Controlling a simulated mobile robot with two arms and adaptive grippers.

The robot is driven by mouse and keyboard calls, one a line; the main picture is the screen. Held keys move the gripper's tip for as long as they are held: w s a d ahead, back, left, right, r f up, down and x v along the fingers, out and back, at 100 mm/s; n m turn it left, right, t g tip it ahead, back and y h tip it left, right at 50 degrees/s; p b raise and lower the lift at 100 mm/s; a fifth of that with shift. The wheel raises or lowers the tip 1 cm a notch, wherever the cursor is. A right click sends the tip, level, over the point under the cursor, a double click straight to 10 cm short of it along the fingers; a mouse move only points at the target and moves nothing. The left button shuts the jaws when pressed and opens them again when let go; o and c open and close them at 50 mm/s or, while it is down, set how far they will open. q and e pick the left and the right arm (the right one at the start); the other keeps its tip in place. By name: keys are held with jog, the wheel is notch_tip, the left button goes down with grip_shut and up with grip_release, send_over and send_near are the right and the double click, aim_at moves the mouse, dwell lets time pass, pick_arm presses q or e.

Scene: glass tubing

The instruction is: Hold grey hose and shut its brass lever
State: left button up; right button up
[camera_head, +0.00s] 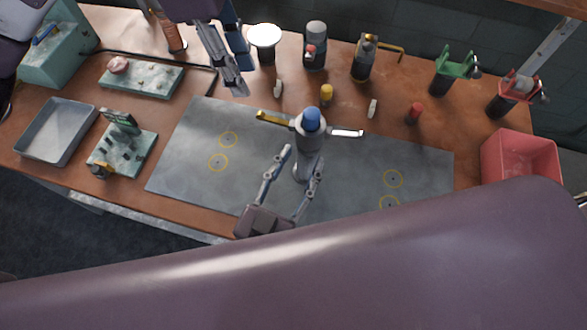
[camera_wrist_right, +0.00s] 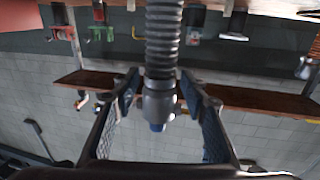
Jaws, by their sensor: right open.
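The grey hose (camera_head: 306,160) stands near the middle of the grey mat with a blue cap on top. In the right wrist view it is ribbed, with a smooth grey fitting (camera_wrist_right: 158,98). A brass lever (camera_head: 274,118) sticks out sideways to its left near the top, and a pale metal arm (camera_head: 347,133) sticks out right. My right gripper (camera_head: 302,158) is open, with its fingers on either side of the hose; I cannot tell whether they touch it. My left gripper (camera_head: 238,88) hangs at the back left, away from the hose; its finger gap is unclear.
Several small capped pieces and upright fittings stand along the back, including one with a yellow lever (camera_head: 363,62) and a green clamp (camera_head: 454,70). A red bin (camera_head: 520,158) is at right. A grey tray (camera_head: 56,132) and green-white fixtures are at left. The mat's left and right areas are mostly clear.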

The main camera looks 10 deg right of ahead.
jog(key=x, duration=1)
grip_shut()
pick_arm(q)
jog(key=shift+d+m, duration=0.1)
jog(key=shift+m, duration=0.3)
jog(key=c, duration=0.6)
jog(key=shift+d+r+m, duration=0.1)
jog(key=shift+d+m, duration=0.05)
jog(key=shift+m, duration=0.45)
grip_shut()
jog(key=s+d+r+m, duration=0.1)
jog(key=d+m, duration=0.2)
jog(key=m, duration=1.4)
jog(key=s+d+r+m+y, duration=0.1)
jog(key=d+m, duration=0.2)
jog(key=m, duration=1.5)
jog(key=shift+s+r+m, duration=0.2)
jog(key=shift+s+m, duration=0.1)
jog(key=shift+s, duration=0.1)
